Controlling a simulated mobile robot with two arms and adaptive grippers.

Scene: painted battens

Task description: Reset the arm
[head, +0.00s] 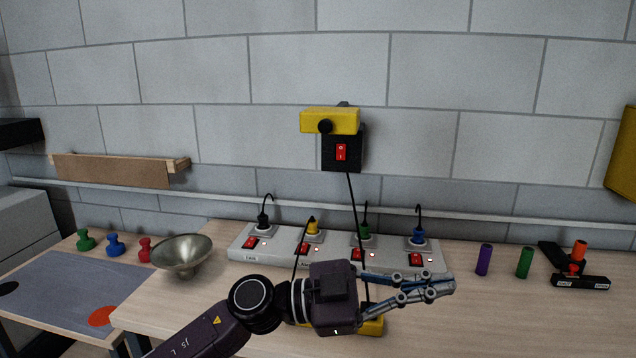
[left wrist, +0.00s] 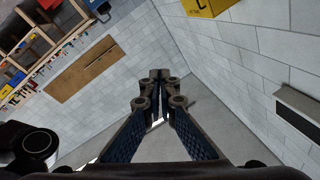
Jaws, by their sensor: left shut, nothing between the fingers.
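My left gripper (head: 450,287) is in front of the table in the head view, with its arm coming in from the lower left. Its fingers point right and are closed together with nothing held. In the left wrist view the fingertips (left wrist: 158,78) meet, with only wall and floor behind them. The gripper is apart from the things on the table, in front of the power strip (head: 270,254). My right gripper is not in either view.
The power strip holds several plugs and red switches. A metal bowl (head: 182,252) stands left. A purple cylinder (head: 483,260), a green cylinder (head: 524,263) and an orange-and-black item (head: 578,265) stand right. A yellow-and-black switch box (head: 331,122) is on the wall, its cable hanging down.

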